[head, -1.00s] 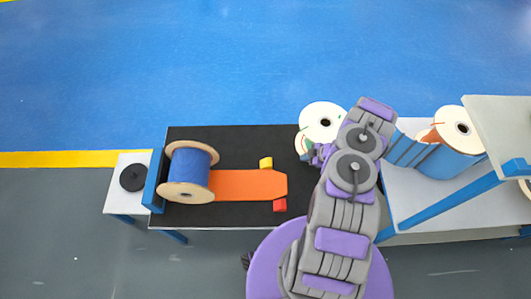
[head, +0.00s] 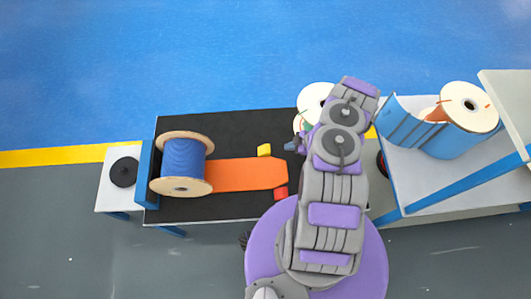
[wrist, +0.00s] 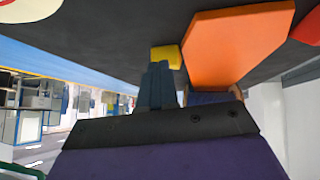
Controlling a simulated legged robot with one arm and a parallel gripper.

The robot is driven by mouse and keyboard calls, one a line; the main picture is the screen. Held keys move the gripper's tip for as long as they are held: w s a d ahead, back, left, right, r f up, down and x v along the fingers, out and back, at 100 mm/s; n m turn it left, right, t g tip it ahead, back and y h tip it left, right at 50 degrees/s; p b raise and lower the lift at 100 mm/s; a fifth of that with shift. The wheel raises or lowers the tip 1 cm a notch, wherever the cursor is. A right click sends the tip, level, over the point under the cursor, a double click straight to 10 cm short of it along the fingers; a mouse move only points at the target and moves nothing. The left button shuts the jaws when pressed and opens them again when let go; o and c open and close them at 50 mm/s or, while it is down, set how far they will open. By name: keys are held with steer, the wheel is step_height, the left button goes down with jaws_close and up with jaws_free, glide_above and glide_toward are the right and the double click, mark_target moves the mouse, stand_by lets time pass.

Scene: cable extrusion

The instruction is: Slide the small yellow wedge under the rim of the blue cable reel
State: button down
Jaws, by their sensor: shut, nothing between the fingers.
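The blue cable reel (head: 184,160) lies on its side on the black tabletop, its pale rims toward the top and bottom of the head view. The small yellow wedge (head: 264,150) sits apart from the reel, beside the upper right part of an orange ramp. My gripper (head: 290,146) is just right of the wedge, low and pointing left. In the wrist view, the shut fingers (wrist: 159,72) reach toward the yellow wedge (wrist: 166,55); I cannot tell whether they touch it. Nothing is held.
The orange ramp (head: 245,173) reaches from the reel toward my gripper. A red block (head: 281,193) lies at its lower right side. A blue end board (head: 145,174) stands left of the reel. Other spools (head: 468,105) and a white table fill the right.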

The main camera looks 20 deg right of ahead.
steer(key=shift+b+x, duration=0.85)
steer(key=shift+x, duration=0.35)
steer(key=shift+w+a+f+b, duration=0.1)
steer(key=shift+a+f+b, duration=0.4)
steer(key=shift+b, duration=0.4)
steer(key=shift+w+a+f, duration=0.2)
steer(key=shift+w+f, duration=0.25)
steer(key=shift+f, duration=0.35)
steer(key=shift+w+a+f, duration=0.3)
steer(key=shift+a+f, duration=0.25)
steer(key=shift+a, duration=0.3)
steer(key=shift+d, duration=0.1)
steer(key=shift+d, duration=0.15)
steer(key=shift+w+a+p, duration=0.1)
steer(key=shift+w+a, duration=0.55)
steer(key=shift+a, duration=1.3)
steer(key=shift+w+a+p, duration=0.15)
steer(key=shift+w+a, duration=0.45)
steer(key=shift+a, duration=1.3)
steer(key=shift+w+a+p, duration=0.1)
steer(key=shift+w+a, duration=0.55)
steer(key=shift+a, duration=1.3)
steer(key=shift+w+a, duration=0.65)
steer(key=shift+a, duration=1.25)
steer(key=shift+w+a, duration=0.6)
steer(key=shift+a, duration=1.3)
steer(key=shift+w+a, duration=0.65)
steer(key=shift+a, duration=1.25)
